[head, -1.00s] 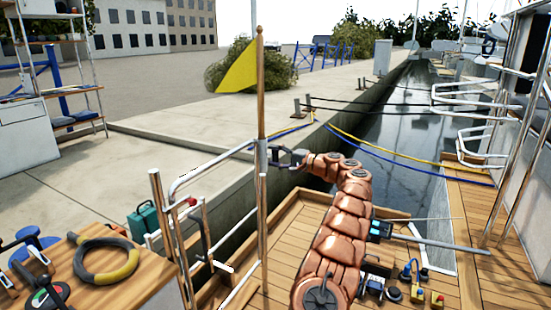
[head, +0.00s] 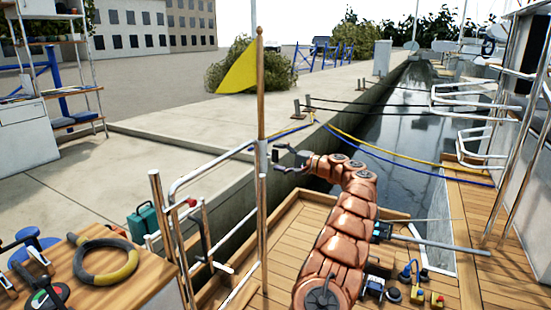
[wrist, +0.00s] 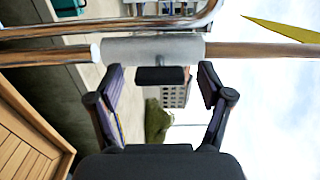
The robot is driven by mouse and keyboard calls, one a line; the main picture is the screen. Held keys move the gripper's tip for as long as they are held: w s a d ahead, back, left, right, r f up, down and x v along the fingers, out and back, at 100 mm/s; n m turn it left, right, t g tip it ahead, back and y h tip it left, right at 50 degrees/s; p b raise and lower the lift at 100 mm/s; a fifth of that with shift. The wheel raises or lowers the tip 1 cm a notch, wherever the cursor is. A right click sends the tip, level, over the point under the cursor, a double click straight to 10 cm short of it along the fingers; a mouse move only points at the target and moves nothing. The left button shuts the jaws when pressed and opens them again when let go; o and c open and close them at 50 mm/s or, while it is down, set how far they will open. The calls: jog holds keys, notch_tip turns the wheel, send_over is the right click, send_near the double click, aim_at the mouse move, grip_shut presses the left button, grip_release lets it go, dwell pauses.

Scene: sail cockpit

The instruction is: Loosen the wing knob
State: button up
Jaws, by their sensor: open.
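The wing knob (wrist: 161,76) is a dark, flat bar on a short stem, on the side of a grey sleeve (wrist: 150,49) in the wrist view. The sleeve is around the wooden flagpole (wrist: 265,51), which stands upright in the head view (head: 261,90). My gripper (wrist: 160,73) is open, with one finger on each side of the knob and a visible gap at both sides. In the head view my gripper (head: 281,158) is just right of the sleeve (head: 263,158). The knob is too small to make out there.
A yellow flag (head: 240,72) hangs on the pole above. A bent metal rail (head: 205,166) runs left of the sleeve. A wooden table (head: 120,270) with a ring-shaped coil (head: 106,262) stands at front left. Ropes (head: 400,163) cross the water behind my arm.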

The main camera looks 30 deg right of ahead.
jog(key=v, duration=1)
jog(key=shift+s, duration=0.2)
jog(key=shift+d+f, duration=0.1)
jog(key=shift+d, duration=0.05)
